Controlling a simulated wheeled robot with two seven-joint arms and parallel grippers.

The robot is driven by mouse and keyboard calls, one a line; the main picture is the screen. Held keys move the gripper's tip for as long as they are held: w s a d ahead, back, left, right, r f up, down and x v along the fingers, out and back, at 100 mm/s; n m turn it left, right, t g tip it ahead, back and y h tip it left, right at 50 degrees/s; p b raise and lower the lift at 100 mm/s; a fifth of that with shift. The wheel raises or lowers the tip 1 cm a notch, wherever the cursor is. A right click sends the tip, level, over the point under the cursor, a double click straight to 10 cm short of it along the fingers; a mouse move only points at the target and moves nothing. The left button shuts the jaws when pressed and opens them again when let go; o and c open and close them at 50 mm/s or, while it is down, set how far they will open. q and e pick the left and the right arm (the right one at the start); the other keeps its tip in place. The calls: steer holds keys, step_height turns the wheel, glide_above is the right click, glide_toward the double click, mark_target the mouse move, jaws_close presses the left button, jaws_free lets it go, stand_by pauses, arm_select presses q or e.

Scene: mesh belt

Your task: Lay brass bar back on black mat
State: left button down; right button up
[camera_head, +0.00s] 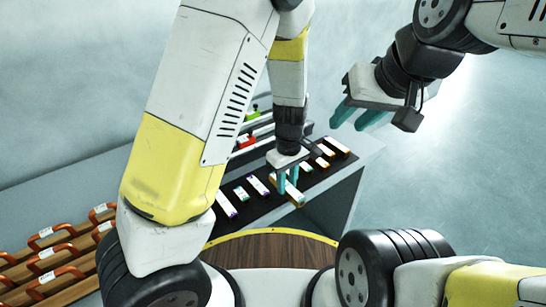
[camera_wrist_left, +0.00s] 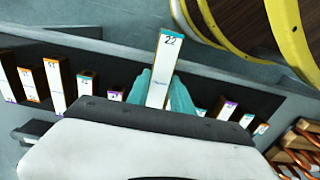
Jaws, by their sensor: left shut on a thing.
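My left gripper (camera_head: 288,184) is shut on a bar (camera_head: 294,198) with a white top marked 22 and brass-coloured sides. The bar also shows in the left wrist view (camera_wrist_left: 164,68), between the teal fingers (camera_wrist_left: 163,90). It points out over the front edge of the black mat (camera_head: 250,212), in the gap between two groups of bars. I cannot tell whether it touches the mat. My right gripper (camera_head: 357,117) hangs to the right, away from the mat, with its teal fingers apart and nothing between them.
Several white-topped bars lie on the mat on both sides, such as one at the left (camera_head: 226,205) and one at the right (camera_head: 337,145). Orange-handled items (camera_head: 50,260) stand at the lower left. A round wooden top with a yellow rim (camera_head: 272,252) is in front.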

mark_target(273, 174)
arm_select(q)
steer(key=w+a, duration=0.1)
steer(key=w, duration=0.1)
steer(key=w+a, duration=0.1)
steer(key=w, duration=0.2)
steer(key=w+a, duration=0.1)
steer(key=w, duration=0.1)
steer(key=shift+w+a+f, duration=0.35)
steer(key=shift+w+a, duration=0.05)
steer(key=shift+w+f, duration=0.2)
steer(key=shift+f, duration=1.6)
steer(key=c, duration=1.1)
jaws_free()
steer(key=shift+a+f, duration=0.1)
steer(key=shift+f, duration=0.05)
